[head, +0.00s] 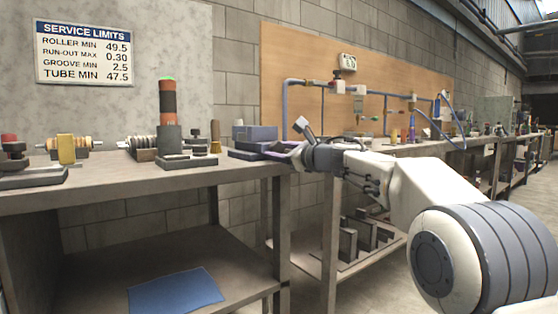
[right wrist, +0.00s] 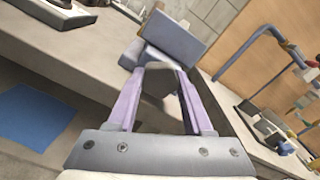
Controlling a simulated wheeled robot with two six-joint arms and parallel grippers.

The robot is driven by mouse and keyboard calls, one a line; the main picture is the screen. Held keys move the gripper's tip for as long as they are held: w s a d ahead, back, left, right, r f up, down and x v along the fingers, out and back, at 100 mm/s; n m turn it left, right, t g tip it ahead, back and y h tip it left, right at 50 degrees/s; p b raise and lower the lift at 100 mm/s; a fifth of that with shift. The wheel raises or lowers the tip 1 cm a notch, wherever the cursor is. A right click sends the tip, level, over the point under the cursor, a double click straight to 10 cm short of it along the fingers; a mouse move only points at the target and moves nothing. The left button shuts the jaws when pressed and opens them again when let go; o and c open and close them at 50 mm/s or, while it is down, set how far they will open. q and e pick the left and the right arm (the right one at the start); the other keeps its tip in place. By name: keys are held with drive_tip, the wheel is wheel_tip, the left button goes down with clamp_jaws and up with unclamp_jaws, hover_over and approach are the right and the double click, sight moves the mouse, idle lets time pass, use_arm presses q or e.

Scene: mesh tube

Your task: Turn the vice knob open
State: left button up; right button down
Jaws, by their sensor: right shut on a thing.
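The blue-grey vice (head: 255,133) sits at the right end of the near workbench. In the right wrist view the vice (right wrist: 172,40) is just beyond my fingertips. My right gripper (head: 279,150) reaches in from the right at the vice's near right side. In the right wrist view its two purple fingers (right wrist: 163,70) are shut on the vice knob (right wrist: 156,84), which shows only as a blurred grey shape between them. In the head view the knob is hidden by the gripper. My left gripper is out of view.
The workbench (head: 110,189) also holds a stacked dark and orange cylinder (head: 168,105), a yellow block (head: 66,149) and rollers on stands. A blue mat (head: 175,289) lies on the lower shelf. A second bench with blue pipework (head: 300,82) stands behind my right arm.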

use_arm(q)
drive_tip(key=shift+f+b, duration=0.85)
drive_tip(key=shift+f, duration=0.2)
use_arm(e)
drive_tip(key=shift+w+d+f+n, duration=0.1)
drive_tip(key=shift+f+n, duration=0.05)
drive_tip(key=shift+n, duration=1.45)
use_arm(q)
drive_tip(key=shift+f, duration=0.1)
use_arm(e)
drive_tip(key=shift+c, duration=1.5)
unclamp_jaws()
